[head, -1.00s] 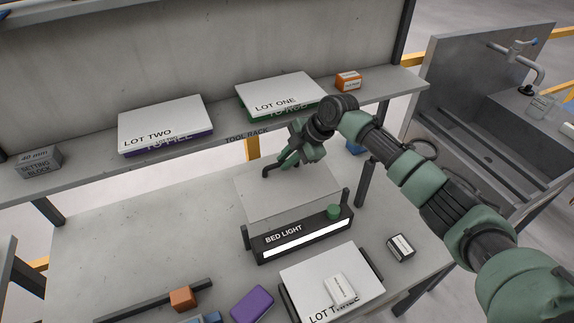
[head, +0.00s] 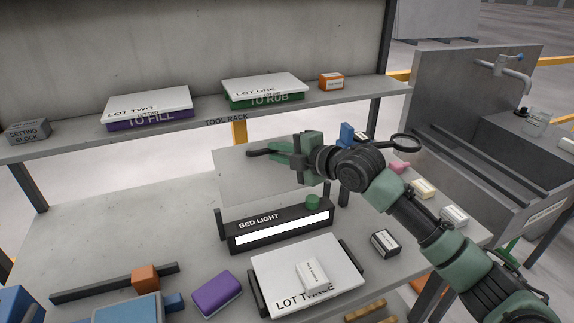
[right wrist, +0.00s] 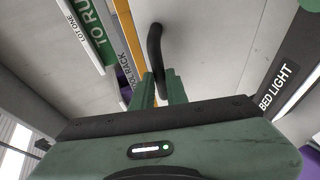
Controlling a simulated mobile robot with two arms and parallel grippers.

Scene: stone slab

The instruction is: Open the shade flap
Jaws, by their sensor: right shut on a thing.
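The shade flap (head: 235,182) is a plain light grey panel behind the black BED LIGHT bar (head: 280,230) on the stone slab. It is tilted, with a dark handle (head: 258,152) near its far edge. My right gripper (head: 284,148) comes in from the right and is shut on this handle. In the right wrist view, the curved black handle (right wrist: 155,45) rises from between the green fingers (right wrist: 162,86). The arm and gripper hide the flap's right part. My left gripper is not in view.
The tool rack shelf (head: 200,124) runs behind, bearing the LOT TWO (head: 150,104) and LOT ONE (head: 262,88) stacks. The LOT THREE slab (head: 285,262) lies in front of the light. A magnifier (head: 405,142) and small boxes are near my arm.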

